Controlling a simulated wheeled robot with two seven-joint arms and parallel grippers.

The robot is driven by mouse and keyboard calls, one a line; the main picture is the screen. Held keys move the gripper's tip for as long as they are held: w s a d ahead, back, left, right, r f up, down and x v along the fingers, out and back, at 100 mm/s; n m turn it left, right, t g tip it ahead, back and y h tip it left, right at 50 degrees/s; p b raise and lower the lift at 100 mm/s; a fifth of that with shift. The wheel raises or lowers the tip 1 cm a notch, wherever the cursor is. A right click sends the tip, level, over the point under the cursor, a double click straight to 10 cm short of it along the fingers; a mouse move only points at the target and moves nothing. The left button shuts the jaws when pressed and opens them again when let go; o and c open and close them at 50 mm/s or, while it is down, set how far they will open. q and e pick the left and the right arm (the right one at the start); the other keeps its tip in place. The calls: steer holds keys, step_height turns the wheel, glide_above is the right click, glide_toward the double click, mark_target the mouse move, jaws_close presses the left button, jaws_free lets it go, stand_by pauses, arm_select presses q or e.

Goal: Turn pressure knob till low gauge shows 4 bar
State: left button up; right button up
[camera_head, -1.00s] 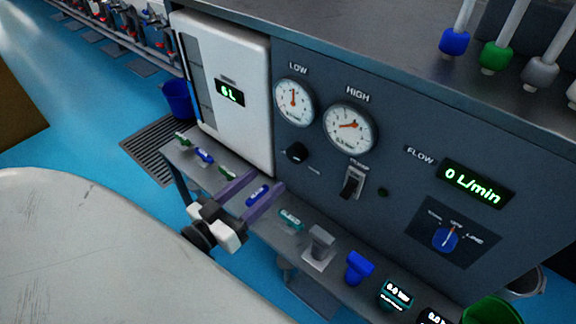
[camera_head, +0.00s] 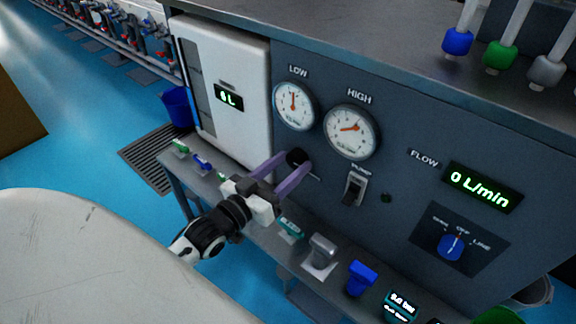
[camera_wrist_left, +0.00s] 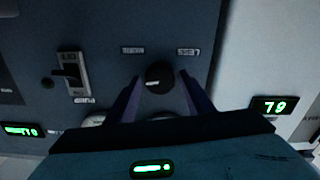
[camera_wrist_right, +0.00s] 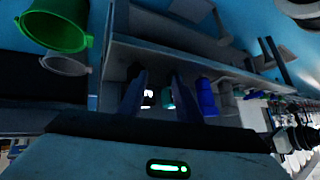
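The black pressure knob (camera_head: 297,157) sits on the dark panel below the low gauge (camera_head: 294,106). It also shows in the left wrist view (camera_wrist_left: 159,76). The low gauge's needle points about straight up; its numbers are too small to read. The high gauge (camera_head: 350,131) is to its right. My left gripper (camera_head: 283,172) is open, with its purple fingers on either side of the knob; in the left wrist view gaps show between fingers and knob. My right gripper (camera_wrist_right: 160,90) shows only in the right wrist view, fingers apart, with no held thing visible.
A shelf (camera_head: 265,230) with small fittings runs below the panel. A pump switch (camera_head: 354,188) and a blue selector knob (camera_head: 451,245) are to the right. A green bucket (camera_wrist_right: 58,25) shows in the right wrist view.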

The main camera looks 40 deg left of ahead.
arm_select(q)
steer(key=c, duration=0.7)
steer(key=shift+r+m+p, duration=0.15)
steer(key=shift+m+p, duration=0.25)
steer(key=shift+p, duration=0.05)
steer(key=shift+c, duration=0.2)
steer(key=shift+p, duration=0.3)
steer(key=m+p, duration=0.2)
steer(key=m, duration=0.1)
steer(key=shift+m+p, duration=0.3)
steer(key=shift+p, duration=0.1)
steer(key=shift+m+p, duration=0.3)
steer(key=shift+m, duration=0.2)
arm_select(e)
steer(key=shift+m+t+h, duration=0.4)
steer(key=shift+m+t, duration=0.1)
steer(key=shift+t, duration=0.4)
steer(key=d+r, duration=0.1)
steer(key=s+d+r, duration=0.1)
steer(key=r, duration=0.1)
steer(key=shift+s+d+r, duration=0.2)
steer(key=shift+d, duration=0.15)
arm_select(q)
steer(key=shift+m, duration=0.4)
